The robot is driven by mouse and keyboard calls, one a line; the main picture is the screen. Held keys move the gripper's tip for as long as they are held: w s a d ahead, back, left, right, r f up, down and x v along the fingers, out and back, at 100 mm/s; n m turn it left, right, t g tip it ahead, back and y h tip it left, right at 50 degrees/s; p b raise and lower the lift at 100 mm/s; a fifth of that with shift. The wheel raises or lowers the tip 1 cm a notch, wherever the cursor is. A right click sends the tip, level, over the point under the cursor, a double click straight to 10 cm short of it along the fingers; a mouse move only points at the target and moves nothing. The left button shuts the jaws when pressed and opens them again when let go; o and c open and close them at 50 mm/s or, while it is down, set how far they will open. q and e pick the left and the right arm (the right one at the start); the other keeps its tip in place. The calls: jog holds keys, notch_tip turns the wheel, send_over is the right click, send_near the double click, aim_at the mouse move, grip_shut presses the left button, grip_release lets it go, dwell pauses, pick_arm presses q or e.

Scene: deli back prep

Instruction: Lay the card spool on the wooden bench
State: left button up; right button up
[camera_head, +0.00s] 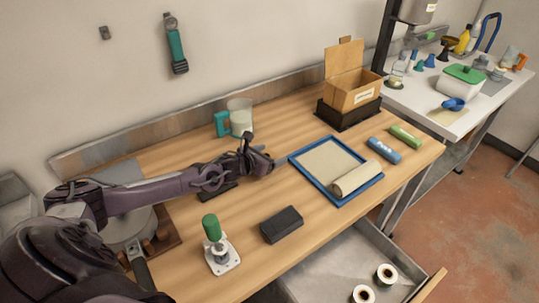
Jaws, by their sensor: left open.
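Two pale spools with dark hollow centres, one (386,274) and another (363,294), stand in the open drawer at the bottom right; the lower one is cut by the picture's edge. I cannot tell which is the card spool. The wooden bench (320,218) fills the middle, its top above the drawer. My left gripper (264,157) is open and appears empty. It is above the middle of the bench, left of the blue tray and well away from the spools. My right gripper is not in view.
The drawer (330,262) juts out below the bench's front edge.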

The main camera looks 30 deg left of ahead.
pick_arm(q)
jog(key=shift+s, duration=0.1)
jog(key=shift+s+a, duration=0.1)
jog(key=shift+s, duration=0.2)
jog(key=b+v, duration=0.1)
jog(key=v, duration=0.5)
jog(key=shift+s+r, duration=0.35)
jog(key=shift+s, duration=0.1)
